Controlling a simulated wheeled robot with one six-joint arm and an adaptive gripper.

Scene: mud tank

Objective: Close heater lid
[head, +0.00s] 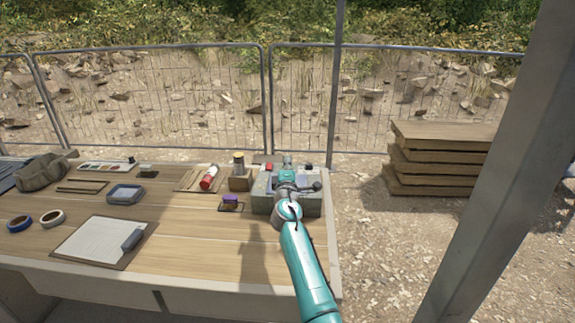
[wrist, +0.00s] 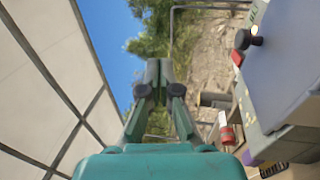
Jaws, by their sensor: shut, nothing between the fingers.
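The heater, a grey box (head: 262,198), stands at the right end of the wooden table. My arm covers much of its front and top in the head view. In the wrist view a broad smooth blue-grey panel (wrist: 292,70), apparently the lid, fills the right side, with a black knob (wrist: 256,41) at its edge. I cannot tell how far the lid is open. My gripper (wrist: 158,70) is shut and empty. It is over the heater in the head view (head: 287,160), and its fingers are clear of the panel in the wrist view.
A red-and-white can (head: 208,178), a jar on a wooden block (head: 240,183) and a purple block (head: 230,201) stand left of the heater. A clipboard (head: 95,240) and tape rolls lie further left. A metal post (head: 480,180) rises at the right.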

